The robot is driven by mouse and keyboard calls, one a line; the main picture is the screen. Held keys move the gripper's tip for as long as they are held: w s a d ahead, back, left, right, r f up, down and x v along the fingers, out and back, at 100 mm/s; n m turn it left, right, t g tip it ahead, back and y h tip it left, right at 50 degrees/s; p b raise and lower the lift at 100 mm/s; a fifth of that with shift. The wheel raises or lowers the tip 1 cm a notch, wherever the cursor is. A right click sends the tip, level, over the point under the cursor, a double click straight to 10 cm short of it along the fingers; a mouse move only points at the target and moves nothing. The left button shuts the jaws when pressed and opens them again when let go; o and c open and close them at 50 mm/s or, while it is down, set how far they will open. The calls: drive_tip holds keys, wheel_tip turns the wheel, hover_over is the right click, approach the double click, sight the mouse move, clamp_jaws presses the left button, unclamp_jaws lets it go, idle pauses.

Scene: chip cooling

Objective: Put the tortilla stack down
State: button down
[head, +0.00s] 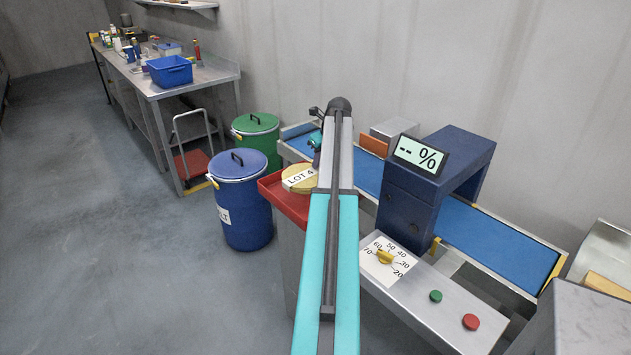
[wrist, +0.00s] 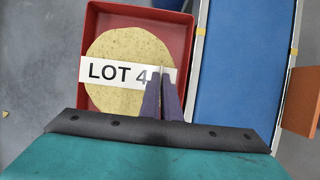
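The tortilla stack (wrist: 118,50) is a round, pale yellow disc with a white band marked "LOT 4". In the wrist view it lies within the outline of the red tray (wrist: 183,30). My gripper (wrist: 162,74) has its two purple fingers close together over the right end of the band, with a thin light strip between them; they appear shut on it. In the head view the stack (head: 299,179) shows at the tray's rim (head: 277,197), partly hidden by my arm. I cannot tell whether it touches the tray floor.
A blue conveyor belt (wrist: 240,60) runs to the right of the tray, through a dark blue scanner (head: 413,197) with a "-- %" display. A dial panel (head: 385,262) is in front. A blue drum (head: 240,205) and a green drum (head: 256,130) stand left of the tray.

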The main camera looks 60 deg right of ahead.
drive_tip(key=shift+f+p, duration=0.35)
drive_tip(key=shift+f, duration=1.4)
drive_tip(key=shift+f, duration=0.1)
drive_tip(key=shift+f+p, duration=0.5)
drive_tip(key=shift+f, duration=1.25)
drive_tip(key=shift+f, duration=0.1)
drive_tip(key=c, duration=2)
unclamp_jaws()
drive_tip(key=shift+b+v, duration=1.3)
drive_tip(key=shift+v, duration=4.8)
drive_tip(key=shift+w, duration=0.15)
